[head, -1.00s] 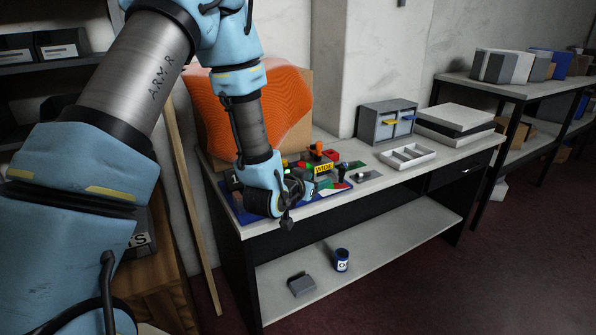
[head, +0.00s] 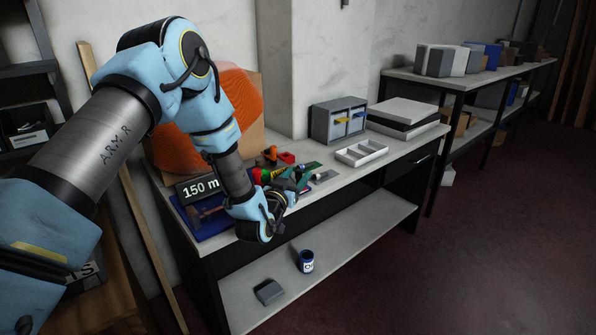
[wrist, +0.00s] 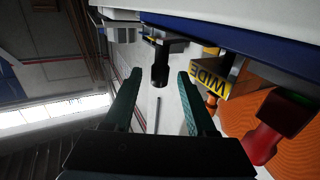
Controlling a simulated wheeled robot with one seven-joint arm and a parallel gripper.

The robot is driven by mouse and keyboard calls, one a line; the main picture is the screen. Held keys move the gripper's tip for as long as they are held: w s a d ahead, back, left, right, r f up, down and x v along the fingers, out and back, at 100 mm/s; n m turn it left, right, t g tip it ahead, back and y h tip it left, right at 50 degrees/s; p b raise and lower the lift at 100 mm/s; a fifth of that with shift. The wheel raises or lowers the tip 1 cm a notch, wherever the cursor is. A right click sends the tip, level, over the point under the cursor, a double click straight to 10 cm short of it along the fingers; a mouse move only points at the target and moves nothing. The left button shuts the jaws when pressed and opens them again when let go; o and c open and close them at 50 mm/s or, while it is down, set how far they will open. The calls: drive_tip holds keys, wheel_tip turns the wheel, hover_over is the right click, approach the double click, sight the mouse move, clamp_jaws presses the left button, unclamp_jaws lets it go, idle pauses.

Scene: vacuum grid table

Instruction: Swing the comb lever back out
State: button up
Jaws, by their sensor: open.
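My gripper (wrist: 159,74) is open in the wrist view, its two teal fingers spread apart. A black round knob on a short stem (wrist: 160,76), which looks like the comb lever's handle, shows between the fingertips. I cannot tell whether either finger touches it. In the head view my gripper (head: 302,183) is at the front edge of the table, beside the coloured fixtures. The lever is hidden or too small to make out there.
A yellow "WIDE" block (wrist: 208,77) and a red knob (wrist: 272,130) stand right of the fingers. A "150 m" sign (head: 200,189) stands on the blue board. A white divided tray (head: 361,152) and a grey drawer box (head: 338,120) sit farther right.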

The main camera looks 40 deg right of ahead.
drive_tip(key=shift+x, duration=0.9)
drive_tip(key=shift+c, duration=0.2)
clamp_jaws()
idle(0.7)
